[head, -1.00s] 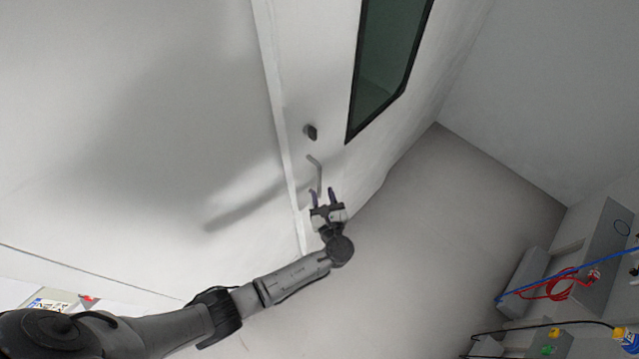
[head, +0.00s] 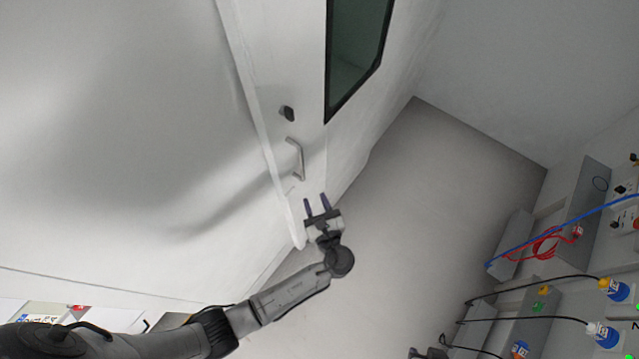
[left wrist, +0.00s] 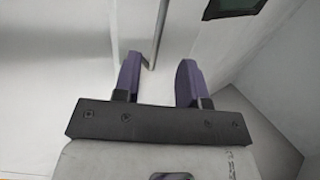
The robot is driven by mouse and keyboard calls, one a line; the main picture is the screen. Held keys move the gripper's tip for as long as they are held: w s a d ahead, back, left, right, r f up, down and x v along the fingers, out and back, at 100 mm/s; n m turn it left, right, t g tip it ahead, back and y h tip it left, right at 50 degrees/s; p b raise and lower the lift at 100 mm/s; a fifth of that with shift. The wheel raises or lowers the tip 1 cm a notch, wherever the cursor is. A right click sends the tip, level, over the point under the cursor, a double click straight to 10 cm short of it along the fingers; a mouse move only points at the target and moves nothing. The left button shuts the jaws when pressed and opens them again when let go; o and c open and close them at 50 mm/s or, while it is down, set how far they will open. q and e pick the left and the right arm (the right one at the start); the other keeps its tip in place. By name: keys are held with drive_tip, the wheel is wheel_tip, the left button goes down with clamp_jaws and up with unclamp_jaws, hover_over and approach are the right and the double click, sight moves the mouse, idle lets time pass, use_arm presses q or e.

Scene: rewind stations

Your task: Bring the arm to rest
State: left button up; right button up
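My left gripper (head: 316,203) is open and empty in front of a white door (head: 262,70). Its two purple fingers also stand apart in the left wrist view (left wrist: 160,75). The door's grey bar handle (head: 300,160) is beyond the fingertips in the head view, with a gap between. In the left wrist view the handle (left wrist: 160,35) runs up behind the left finger. My left arm reaches in from the lower left. A dark shape at the bottom edge of the head view may be my right gripper (head: 429,353); its fingers are unclear.
The door has a dark lock knob (head: 287,113) and a dark window (head: 352,60). On the right, a wall holds grey boxes (head: 585,190), blue plugs (head: 606,335), and red, blue and black cables. The grey floor (head: 420,220) between looks clear.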

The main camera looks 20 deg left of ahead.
idle(0.3)
use_arm(q)
drive_tip(key=s+r+n+g+h+p, duration=0.1)
drive_tip(key=s+r+n+g+h, duration=0.2)
drive_tip(key=n, duration=0.5)
drive_tip(key=s+a+r+n+g+h+p, duration=0.1)
drive_tip(key=s+r+n+g+h, duration=0.15)
drive_tip(key=n+h, duration=0.45)
drive_tip(key=s+r+n+g+h+p, duration=0.1)
drive_tip(key=s+r+n+h, duration=0.25)
drive_tip(key=n, duration=0.65)
drive_tip(key=s+a+f+g+y+p, duration=0.1)
drive_tip(key=s+a+g+p, duration=0.2)
drive_tip(key=s, duration=1.2)
drive_tip(key=a, duration=0.3)
drive_tip(key=shift+s+f, duration=0.15)
